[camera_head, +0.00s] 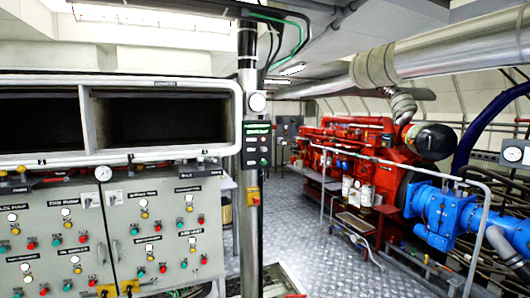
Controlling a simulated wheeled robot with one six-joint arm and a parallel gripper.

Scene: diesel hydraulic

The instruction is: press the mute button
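A grey control cabinet (155,235) fills the lower left, with rows of red, green, yellow and white buttons or lamps. Its labels are too small to read, and I cannot tell whether any of these is the mute button. A narrow black panel (257,145) with a green strip and small light buttons is fixed to the upright post in the middle. Its lettering is not legible either. A yellow box with a red part (253,196) sits lower on the same post. My gripper is not in view.
A metal post (248,240) stands right of the cabinet. Dark open compartments in a white frame (165,80) sit above the cabinet. A red engine (350,140) and blue machinery (440,215) with railings stand at right. Patterned metal floor (320,250) is open between.

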